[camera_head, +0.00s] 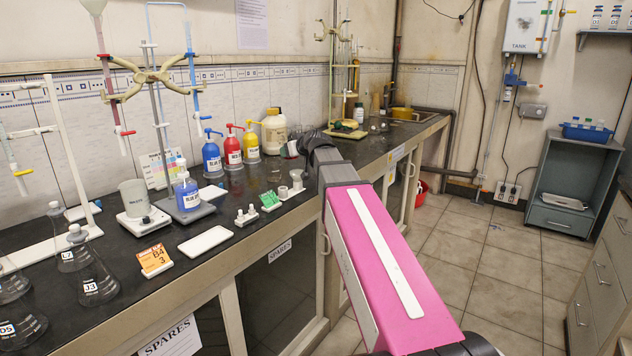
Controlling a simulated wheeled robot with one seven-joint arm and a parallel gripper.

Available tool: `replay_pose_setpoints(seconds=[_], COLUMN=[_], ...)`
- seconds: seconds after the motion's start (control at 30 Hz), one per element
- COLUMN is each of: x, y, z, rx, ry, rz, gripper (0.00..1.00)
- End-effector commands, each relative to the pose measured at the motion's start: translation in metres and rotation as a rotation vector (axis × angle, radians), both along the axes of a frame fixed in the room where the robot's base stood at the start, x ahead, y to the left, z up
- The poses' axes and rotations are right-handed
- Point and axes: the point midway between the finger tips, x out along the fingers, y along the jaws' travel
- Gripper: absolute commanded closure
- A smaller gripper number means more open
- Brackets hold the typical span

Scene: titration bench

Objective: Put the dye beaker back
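A small clear beaker with dark red contents (291,149), which looks like the dye beaker, is over the back of the black bench, right of the pump bottles. It looks tilted. My gripper (304,143) is right at the beaker's right side, at the far end of my pink arm. The fingers are small, dark and partly hidden by my wrist, so I cannot tell whether they are closed on the beaker or only beside it. I also cannot tell whether the beaker touches the bench.
Blue (211,156), red (233,148) and yellow (251,141) pump bottles and a cream jug (274,131) stand behind. Flasks (93,277) stand at left. Bench right of my arm looks partly clear.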

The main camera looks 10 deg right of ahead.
Motion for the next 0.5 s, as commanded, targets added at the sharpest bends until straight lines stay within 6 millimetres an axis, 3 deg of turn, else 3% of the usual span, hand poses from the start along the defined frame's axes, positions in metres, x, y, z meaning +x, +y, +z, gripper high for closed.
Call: replay_pose_setpoints(seconds=[0.17,0.5], x=[0.006,0.033], y=[-0.007,-0.065], z=[-0.01,-0.048], rx=[0.002,0.002], ry=[-0.001,0.0], rz=[0.017,0.014], gripper=[0.67,0.67])
